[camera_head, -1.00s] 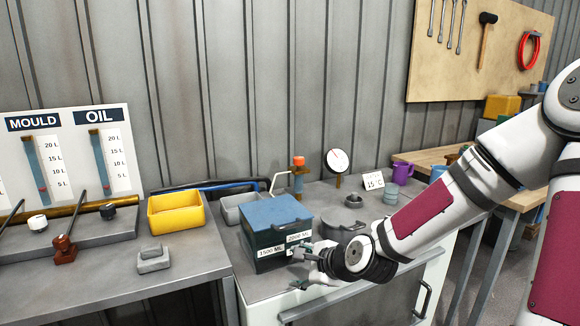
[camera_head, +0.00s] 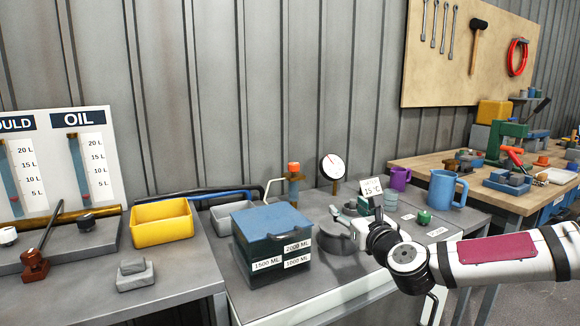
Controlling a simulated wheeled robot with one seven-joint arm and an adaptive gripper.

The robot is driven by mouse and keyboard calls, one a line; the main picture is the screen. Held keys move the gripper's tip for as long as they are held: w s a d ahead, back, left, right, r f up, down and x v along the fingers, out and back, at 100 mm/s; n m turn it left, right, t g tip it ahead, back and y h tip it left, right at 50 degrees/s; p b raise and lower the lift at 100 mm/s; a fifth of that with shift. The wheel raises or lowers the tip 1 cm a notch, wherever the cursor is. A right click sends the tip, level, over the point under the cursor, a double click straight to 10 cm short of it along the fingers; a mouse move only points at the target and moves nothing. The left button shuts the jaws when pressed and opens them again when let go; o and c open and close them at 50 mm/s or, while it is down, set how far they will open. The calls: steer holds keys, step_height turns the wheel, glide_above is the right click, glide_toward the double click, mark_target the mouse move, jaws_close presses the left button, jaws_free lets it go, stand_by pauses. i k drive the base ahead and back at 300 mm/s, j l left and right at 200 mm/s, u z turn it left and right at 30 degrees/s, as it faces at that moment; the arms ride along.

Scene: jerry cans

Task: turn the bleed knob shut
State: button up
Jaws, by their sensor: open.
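No label marks a bleed knob, so I cannot tell which part it is. Candidates on the left bench are a black knob (camera_head: 87,221), a white knob (camera_head: 8,236) and a red fitting with a lever (camera_head: 34,262), below the gauge board (camera_head: 92,121). An orange-capped post (camera_head: 294,169) with a bent pipe stands behind the blue-lidded box. My gripper (camera_head: 358,209) is open with nothing seen between its fingers. It is over the right part of the grey bench, by the "15 °C" card (camera_head: 371,190) and in front of the round dial (camera_head: 332,167). It partly hides a grey pot (camera_head: 340,236).
The blue-lidded box (camera_head: 272,240) with volume labels stands left of my gripper. A yellow bin (camera_head: 162,220), grey bin (camera_head: 222,217) and grey block (camera_head: 135,274) lie farther left. A green object (camera_head: 424,217), purple mug (camera_head: 400,178) and blue mug (camera_head: 446,189) stand right.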

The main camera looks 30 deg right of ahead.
mark_target(292, 168)
steer(key=i, duration=0.9)
